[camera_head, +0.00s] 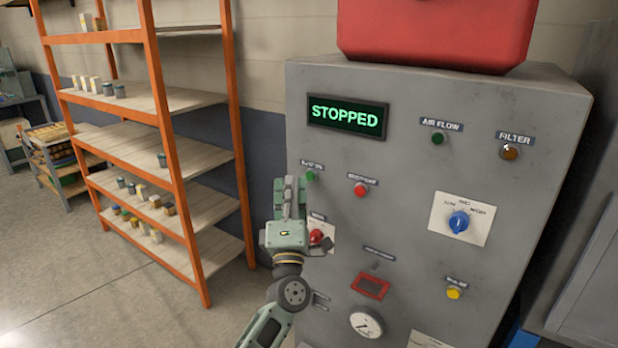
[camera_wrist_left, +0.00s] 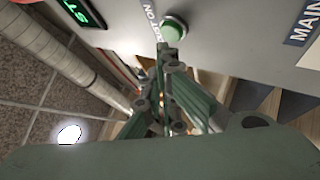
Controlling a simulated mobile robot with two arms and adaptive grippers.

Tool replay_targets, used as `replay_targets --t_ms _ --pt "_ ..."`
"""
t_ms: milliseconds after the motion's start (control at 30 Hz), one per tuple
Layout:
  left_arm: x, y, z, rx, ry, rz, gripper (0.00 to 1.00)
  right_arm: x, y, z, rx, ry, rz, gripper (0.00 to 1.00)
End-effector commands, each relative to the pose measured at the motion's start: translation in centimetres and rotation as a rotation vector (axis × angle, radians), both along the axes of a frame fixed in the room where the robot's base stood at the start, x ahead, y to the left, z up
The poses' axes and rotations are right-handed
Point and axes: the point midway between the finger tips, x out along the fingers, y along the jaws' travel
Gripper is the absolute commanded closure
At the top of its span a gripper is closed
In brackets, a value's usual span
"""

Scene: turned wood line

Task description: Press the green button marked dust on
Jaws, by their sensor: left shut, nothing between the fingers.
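The green button (camera_head: 311,176) sits at the upper left of the grey control cabinet's front, under a small label that is hard to read in the head view. In the left wrist view the green button (camera_wrist_left: 173,28) shows beside a label ending in "ST ON". My left gripper (camera_head: 291,180) is shut and empty, its fingers pointing up just left of the button. In the left wrist view the left gripper's fingertips (camera_wrist_left: 170,52) are just below the button; I cannot tell whether they touch it. My right gripper is not in view.
The cabinet's display (camera_head: 347,116) reads STOPPED. A red button (camera_head: 361,190) is right of the green one. A red knob (camera_head: 317,237), a blue dial (camera_head: 459,222) and a yellow button (camera_head: 454,292) are lower. An orange shelf rack (camera_head: 172,140) stands left.

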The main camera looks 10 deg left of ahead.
Motion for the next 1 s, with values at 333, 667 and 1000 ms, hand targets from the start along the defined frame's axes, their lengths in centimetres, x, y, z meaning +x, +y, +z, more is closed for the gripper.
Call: replay_targets --t_ms 333,667,1000 --pt "0.7 -0.3 0.1 0.000 -0.001 0.000 1.00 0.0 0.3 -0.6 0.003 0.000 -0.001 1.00" --pt "0.8 -0.3 0.0 0.000 0.000 0.000 1.00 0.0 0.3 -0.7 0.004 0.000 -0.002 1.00" --pt "1.2 -0.4 0.0 -0.001 0.000 0.000 1.00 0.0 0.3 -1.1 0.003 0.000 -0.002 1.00"
